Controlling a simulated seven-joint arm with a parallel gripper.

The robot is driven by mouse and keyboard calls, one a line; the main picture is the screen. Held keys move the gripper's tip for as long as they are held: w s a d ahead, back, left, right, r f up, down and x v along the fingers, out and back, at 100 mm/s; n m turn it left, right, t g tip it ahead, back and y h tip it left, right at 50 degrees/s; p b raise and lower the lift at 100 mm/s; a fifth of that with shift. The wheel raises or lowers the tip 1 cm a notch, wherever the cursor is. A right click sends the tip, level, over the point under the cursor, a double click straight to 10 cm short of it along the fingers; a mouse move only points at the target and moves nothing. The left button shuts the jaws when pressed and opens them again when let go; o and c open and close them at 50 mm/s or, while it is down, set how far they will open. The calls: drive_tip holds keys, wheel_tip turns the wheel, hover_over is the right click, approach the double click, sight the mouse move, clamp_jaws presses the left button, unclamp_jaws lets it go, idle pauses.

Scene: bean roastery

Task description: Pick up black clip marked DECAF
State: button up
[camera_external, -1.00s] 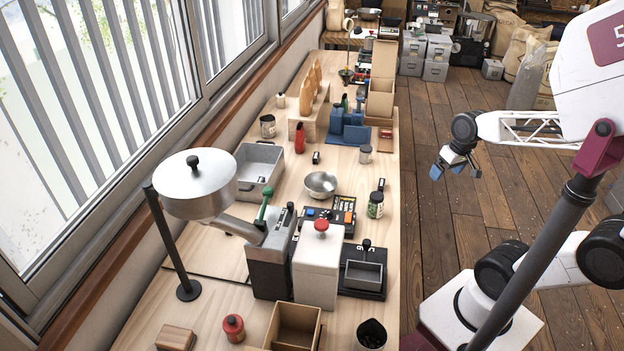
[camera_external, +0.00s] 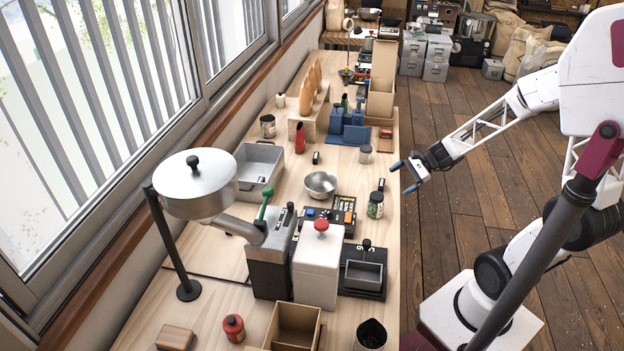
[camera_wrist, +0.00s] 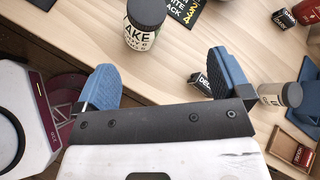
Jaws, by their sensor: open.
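The black clip with white lettering, of which "DEC" can be read, shows in the wrist view (camera_wrist: 201,84), partly hidden behind the right-hand blue finger. In the external view it is the small black piece (camera_external: 381,184) near the table's right edge, just behind a labelled jar. My gripper (camera_external: 402,177) is open and empty, its blue fingers reaching toward the table edge close to the clip. In the wrist view the fingers (camera_wrist: 160,68) are spread wide, with bare table between them.
The dark-lidded jar (camera_external: 375,205) stands beside the clip; another jar (camera_external: 365,154) stands farther back. A metal bowl (camera_external: 320,184) and another small black clip (camera_external: 316,158) lie farther left. A wooden tray with a red item (camera_wrist: 292,150) sits at the wrist view's right.

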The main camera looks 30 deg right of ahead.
sight(383, 182)
drive_tip(key=w+d+f+m+t, duration=0.1)
drive_tip(key=w+d+f+m, duration=0.1)
drive_tip(key=m, duration=0.1)
drive_tip(key=w+d+f+m+t, duration=0.2)
drive_tip(key=f+m, duration=0.1)
drive_tip(key=w+d+f+m+t+h, duration=0.1)
drive_tip(key=w+d+f+m+t, duration=0.1)
drive_tip(key=d+m, duration=0.1)
drive_tip(key=shift+w+f+m, duration=0.3)
drive_tip(key=shift+w, duration=0.05)
drive_tip(key=shift+w+d+f+m+t, duration=0.2)
drive_tip(key=shift+d+f+m+t, duration=0.1)
drive_tip(key=shift+m+t, duration=0.1)
drive_tip(key=shift+a, duration=0.1)
drive_tip(key=shift+x, duration=1.25)
drive_tip(key=shift+x, duration=2.6)
drive_tip(key=shift+f, duration=0.15)
drive_tip(key=shift+c, duration=0.4)
drive_tip(key=c, duration=0.9)
